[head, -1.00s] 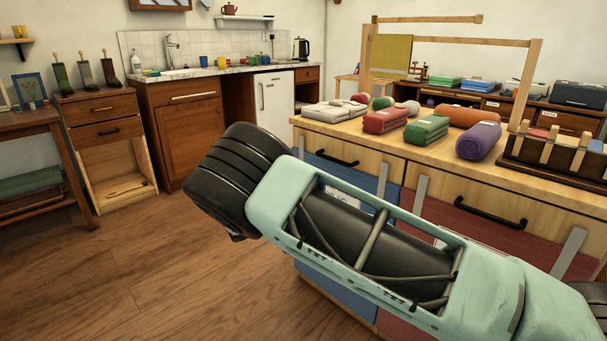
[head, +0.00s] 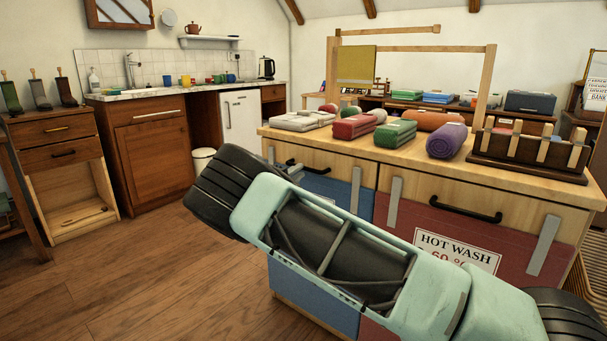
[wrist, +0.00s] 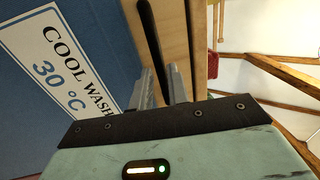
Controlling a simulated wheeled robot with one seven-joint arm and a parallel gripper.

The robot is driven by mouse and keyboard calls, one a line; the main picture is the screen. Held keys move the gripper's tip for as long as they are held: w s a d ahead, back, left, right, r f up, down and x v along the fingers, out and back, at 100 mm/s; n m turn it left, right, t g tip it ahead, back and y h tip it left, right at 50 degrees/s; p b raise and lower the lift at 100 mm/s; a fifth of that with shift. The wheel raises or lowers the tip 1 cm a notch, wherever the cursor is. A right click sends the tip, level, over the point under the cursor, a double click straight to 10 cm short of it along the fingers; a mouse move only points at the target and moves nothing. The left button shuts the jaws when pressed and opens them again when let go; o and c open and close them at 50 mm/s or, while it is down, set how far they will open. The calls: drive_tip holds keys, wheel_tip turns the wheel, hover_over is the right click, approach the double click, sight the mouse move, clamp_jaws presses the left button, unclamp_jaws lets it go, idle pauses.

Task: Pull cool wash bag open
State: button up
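The cool wash bag (head: 350,192) is the blue front in the left part of the wooden bench, with a black bar handle (head: 308,165) near its top. In the wrist view its white "COOL WASH 30 °C" label (wrist: 62,62) shows at the left, and the dark handle (wrist: 149,30) runs down towards my gripper (wrist: 160,74). The two grey fingers stand a small way apart, close to the handle's lower end, which seems to lie between them. Whether they clamp it is not clear.
A red hot wash bag (head: 400,218) with its own handle (head: 466,207) sits to the right. Rolled and folded towels and a wooden rack (head: 530,150) stand on the bench top (head: 565,188). Bare wooden floor (head: 160,275) lies to the left.

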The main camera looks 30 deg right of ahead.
drive_tip(key=shift+b+x, duration=0.3)
drive_tip(key=shift+x, duration=1.55)
drive_tip(key=shift+s, duration=0.1)
clamp_jaws()
drive_tip(key=shift+a, duration=0.1)
